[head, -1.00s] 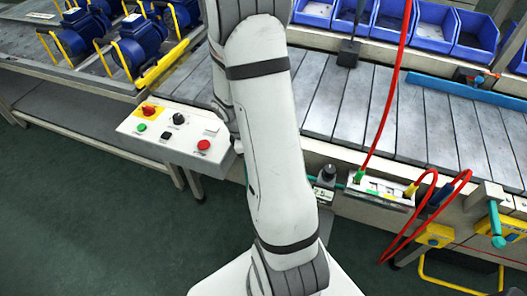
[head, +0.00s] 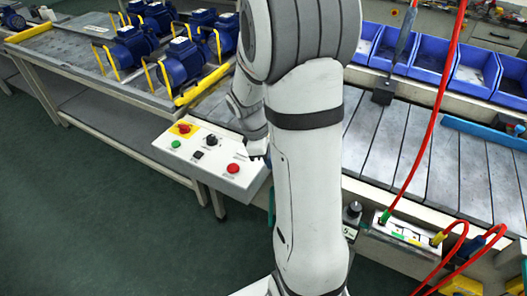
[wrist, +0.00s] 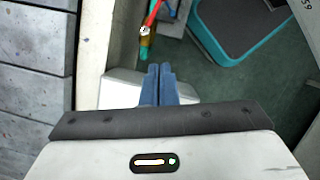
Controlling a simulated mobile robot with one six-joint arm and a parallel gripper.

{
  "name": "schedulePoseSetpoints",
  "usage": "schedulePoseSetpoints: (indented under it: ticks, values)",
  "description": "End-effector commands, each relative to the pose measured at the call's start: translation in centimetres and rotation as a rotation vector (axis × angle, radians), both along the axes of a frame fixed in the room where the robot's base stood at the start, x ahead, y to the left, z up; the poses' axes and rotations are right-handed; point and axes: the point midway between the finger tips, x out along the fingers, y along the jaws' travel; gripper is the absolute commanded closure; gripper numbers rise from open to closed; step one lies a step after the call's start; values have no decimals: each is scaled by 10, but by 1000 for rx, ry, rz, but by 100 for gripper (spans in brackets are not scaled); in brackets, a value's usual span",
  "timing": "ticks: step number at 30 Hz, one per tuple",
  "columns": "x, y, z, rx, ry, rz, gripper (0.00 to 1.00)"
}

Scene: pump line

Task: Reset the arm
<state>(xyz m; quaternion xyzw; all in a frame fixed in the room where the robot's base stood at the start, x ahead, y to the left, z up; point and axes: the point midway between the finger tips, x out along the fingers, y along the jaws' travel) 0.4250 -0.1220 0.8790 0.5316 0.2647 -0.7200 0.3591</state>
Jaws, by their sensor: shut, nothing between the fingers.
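My gripper (wrist: 159,72) shows in the wrist view with its two blue-grey fingers together and nothing between them. In the head view my white arm stands across the middle and hides the fingers. In the wrist view the fingertips are over the edge of the line, near a red and green hose end (wrist: 146,45). I cannot tell how far apart they are in height.
A control panel (head: 211,160) with a red button and a knob is left of my arm. Blue pumps (head: 180,60) stand at the back left. Blue bins (head: 425,57) line the back right. A red hose (head: 427,130) hangs at right. Dark green floor is open at lower left.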

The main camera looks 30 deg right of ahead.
Motion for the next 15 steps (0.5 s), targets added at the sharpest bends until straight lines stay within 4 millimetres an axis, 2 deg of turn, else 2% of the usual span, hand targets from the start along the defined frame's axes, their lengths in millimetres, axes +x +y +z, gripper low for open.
schedulePoseSetpoints:
  ticks: [8,11,15]
  values:
    - [-1,1,2,-1,-6,-7,100]
    - [-7,11,21,0,-56,-70,100]
    - [-25,36,58,16,-169,-236,100]
